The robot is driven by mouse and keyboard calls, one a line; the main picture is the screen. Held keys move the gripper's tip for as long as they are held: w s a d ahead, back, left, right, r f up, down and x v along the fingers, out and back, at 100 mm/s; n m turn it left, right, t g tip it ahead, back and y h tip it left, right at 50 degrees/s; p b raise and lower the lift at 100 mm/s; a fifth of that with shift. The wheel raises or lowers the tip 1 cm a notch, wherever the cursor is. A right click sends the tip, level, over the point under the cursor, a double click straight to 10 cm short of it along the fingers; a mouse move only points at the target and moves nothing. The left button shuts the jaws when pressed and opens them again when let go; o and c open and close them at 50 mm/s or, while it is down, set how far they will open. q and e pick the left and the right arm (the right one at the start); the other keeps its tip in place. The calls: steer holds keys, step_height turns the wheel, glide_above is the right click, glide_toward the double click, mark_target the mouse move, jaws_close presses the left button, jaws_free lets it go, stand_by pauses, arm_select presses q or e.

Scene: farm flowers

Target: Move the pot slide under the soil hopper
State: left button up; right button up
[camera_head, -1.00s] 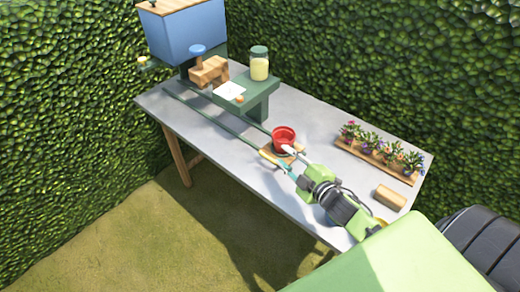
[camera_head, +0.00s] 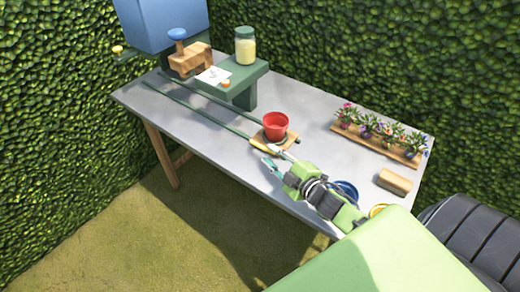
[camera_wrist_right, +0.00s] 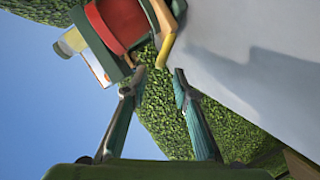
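The pot slide (camera_head: 262,147) is a small wooden board at the near end of two green rails on the table, with a red pot (camera_head: 275,126) upright on it. The soil hopper (camera_head: 165,22) is a blue box at the upper left, by the far end of the rails. My right gripper (camera_head: 275,158) is open and empty, just off the slide's near edge. In the right wrist view its two fingers (camera_wrist_right: 158,75) are apart, with the red pot (camera_wrist_right: 118,22) and the slide's wooden edge (camera_wrist_right: 165,45) beyond the tips. My left gripper is out of view.
A green stand (camera_head: 240,82) with a glass jar (camera_head: 245,46) straddles or adjoins the rails; I cannot tell which. A wooden block with a blue knob (camera_head: 190,57) is near the hopper. A flower tray (camera_head: 395,152), a wooden block (camera_head: 395,181) and a blue dish (camera_head: 346,188) lie right.

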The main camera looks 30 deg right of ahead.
mark_target(260, 147)
steer(key=x, duration=0.7)
steer(key=shift+p, duration=0.35)
jaws_close()
